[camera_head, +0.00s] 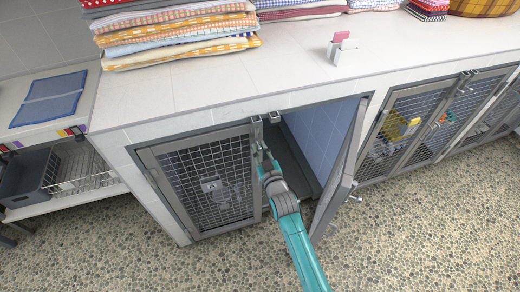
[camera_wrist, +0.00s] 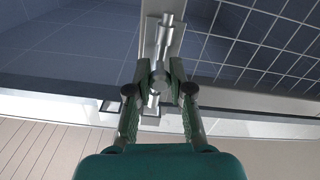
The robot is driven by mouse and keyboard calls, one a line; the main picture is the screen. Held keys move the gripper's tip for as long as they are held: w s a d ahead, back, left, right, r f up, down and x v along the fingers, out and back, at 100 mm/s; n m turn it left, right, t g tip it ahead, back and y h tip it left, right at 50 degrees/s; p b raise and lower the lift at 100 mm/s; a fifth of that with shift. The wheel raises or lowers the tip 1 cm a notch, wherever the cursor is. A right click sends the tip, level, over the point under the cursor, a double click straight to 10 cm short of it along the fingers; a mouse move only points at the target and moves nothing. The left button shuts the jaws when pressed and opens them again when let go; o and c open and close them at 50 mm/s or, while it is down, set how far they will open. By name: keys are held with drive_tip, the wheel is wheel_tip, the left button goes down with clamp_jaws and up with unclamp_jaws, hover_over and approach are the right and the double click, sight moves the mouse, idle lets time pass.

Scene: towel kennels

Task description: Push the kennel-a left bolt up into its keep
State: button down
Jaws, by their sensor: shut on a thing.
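The kennel-a left door (camera_head: 208,183) is a grey-framed mesh door, standing closed. Its bolt (camera_wrist: 165,38) is a bright metal rod on a grey plate along the door's inner edge. My gripper (camera_head: 264,160) is at the top of that edge. In the wrist view my gripper (camera_wrist: 160,70) has its two fingers on either side of the bolt's knob (camera_wrist: 159,80), shut on it. Two small metal keeps, a left one (camera_head: 257,124) and a right one (camera_head: 275,117), sit under the counter's edge. Whether the bolt tip is inside its keep I cannot tell.
The right door (camera_head: 340,175) of this kennel stands open towards me, close to the right of my arm. Folded towels (camera_head: 180,35) and a small card holder (camera_head: 342,48) are on the counter (camera_head: 230,85). The pebbled floor (camera_head: 420,235) in front is clear.

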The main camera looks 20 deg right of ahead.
sight(257, 136)
drive_tip(key=shift+r, duration=1.85)
drive_tip(key=c, duration=1)
unclamp_jaws()
drive_tip(key=shift+c, duration=0.2)
drive_tip(key=shift+f, duration=0.1)
drive_tip(key=shift+s, duration=0.6)
drive_tip(key=s, duration=1)
drive_tip(key=shift+s, duration=0.4)
drive_tip(key=shift+s, duration=0.1)
